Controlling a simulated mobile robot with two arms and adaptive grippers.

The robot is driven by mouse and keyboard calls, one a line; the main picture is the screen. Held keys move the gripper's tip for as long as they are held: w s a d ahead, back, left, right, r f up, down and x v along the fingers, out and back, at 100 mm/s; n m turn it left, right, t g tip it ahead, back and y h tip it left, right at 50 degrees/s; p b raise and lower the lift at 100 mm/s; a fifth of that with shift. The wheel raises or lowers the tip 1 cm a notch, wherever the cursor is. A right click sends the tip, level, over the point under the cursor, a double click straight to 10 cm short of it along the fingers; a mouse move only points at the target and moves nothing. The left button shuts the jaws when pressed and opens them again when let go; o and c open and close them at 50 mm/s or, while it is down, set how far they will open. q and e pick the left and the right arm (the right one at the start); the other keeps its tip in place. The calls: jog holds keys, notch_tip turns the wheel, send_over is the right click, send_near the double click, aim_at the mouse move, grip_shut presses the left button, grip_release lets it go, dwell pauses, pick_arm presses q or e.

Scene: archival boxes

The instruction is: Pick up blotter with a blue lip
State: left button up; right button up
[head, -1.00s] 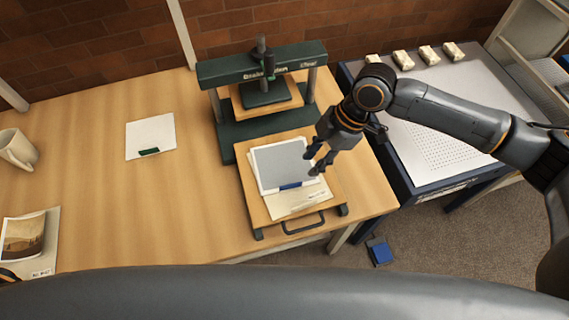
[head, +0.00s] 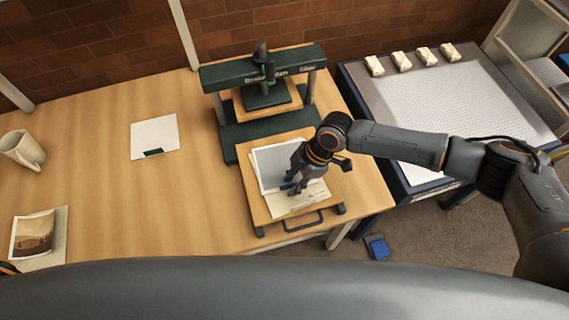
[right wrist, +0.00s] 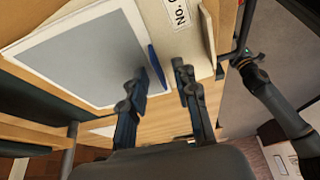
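The blotter with a blue lip (head: 268,158) is a grey sheet with a white border. It lies on top of papers on a wooden tray (head: 252,207) in front of the press. Its blue lip (right wrist: 157,67) shows in the right wrist view, between the open fingertips of my right gripper (right wrist: 160,72). In the head view my right gripper (head: 290,187) is over the blotter's front right part and hides most of the lip. Whether the fingers touch the blotter I cannot tell.
A green press (head: 262,77) stands behind the tray. A white sheet with a green lip (head: 153,134) lies left of it on the wooden table. A mug (head: 24,149) and a photograph (head: 32,235) are at far left. A perforated table (head: 470,108) is at right.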

grip_shut()
jog(key=shift+r, duration=0.1)
